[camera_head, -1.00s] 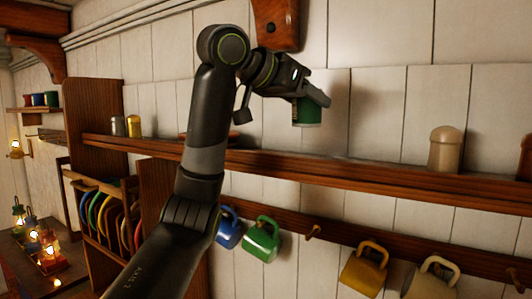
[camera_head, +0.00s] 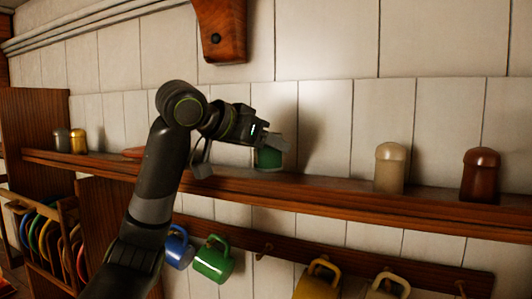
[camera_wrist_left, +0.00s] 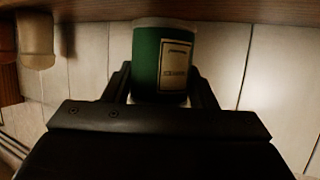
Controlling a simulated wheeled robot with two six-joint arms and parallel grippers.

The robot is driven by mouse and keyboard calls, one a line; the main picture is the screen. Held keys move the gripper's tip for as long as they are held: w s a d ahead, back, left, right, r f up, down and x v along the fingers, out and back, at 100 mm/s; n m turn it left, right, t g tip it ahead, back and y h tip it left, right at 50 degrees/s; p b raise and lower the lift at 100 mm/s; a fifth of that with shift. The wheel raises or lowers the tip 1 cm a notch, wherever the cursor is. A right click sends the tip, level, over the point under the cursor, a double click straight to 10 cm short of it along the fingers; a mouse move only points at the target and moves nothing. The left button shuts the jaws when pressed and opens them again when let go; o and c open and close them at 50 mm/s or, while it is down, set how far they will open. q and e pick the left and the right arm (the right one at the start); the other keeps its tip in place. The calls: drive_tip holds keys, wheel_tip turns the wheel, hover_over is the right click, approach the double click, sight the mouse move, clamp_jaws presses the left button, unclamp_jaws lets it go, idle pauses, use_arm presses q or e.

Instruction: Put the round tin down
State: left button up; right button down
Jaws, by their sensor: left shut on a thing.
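The round tin (camera_head: 268,158) is green with a pale label, which shows in the left wrist view (camera_wrist_left: 162,60). My left gripper (camera_head: 272,140) is shut on it, with a finger on either side. The tin is upright at the wall shelf (camera_head: 330,190), its lower end at or just above the shelf top. I cannot tell whether it touches. My right gripper is not in view.
A cream shaker (camera_head: 390,168) and a brown shaker (camera_head: 481,176) stand on the shelf to the right. Grey and gold small pots (camera_head: 78,141) stand far left. Mugs (camera_head: 213,260) hang below. The shelf between tin and cream shaker is clear.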

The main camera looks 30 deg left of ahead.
use_arm(q)
drive_tip(key=shift+f, duration=0.6)
drive_tip(key=shift+s+a+f, duration=0.1)
drive_tip(key=shift+f, duration=0.25)
drive_tip(key=shift+s+a+f, duration=0.15)
drive_tip(key=shift+s+f, duration=0.05)
drive_tip(key=shift+f, duration=0.05)
drive_tip(key=shift+w, duration=0.1)
drive_tip(key=shift+f, duration=0.25)
drive_tip(key=o, duration=1.3)
drive_tip(key=shift+r, duration=0.1)
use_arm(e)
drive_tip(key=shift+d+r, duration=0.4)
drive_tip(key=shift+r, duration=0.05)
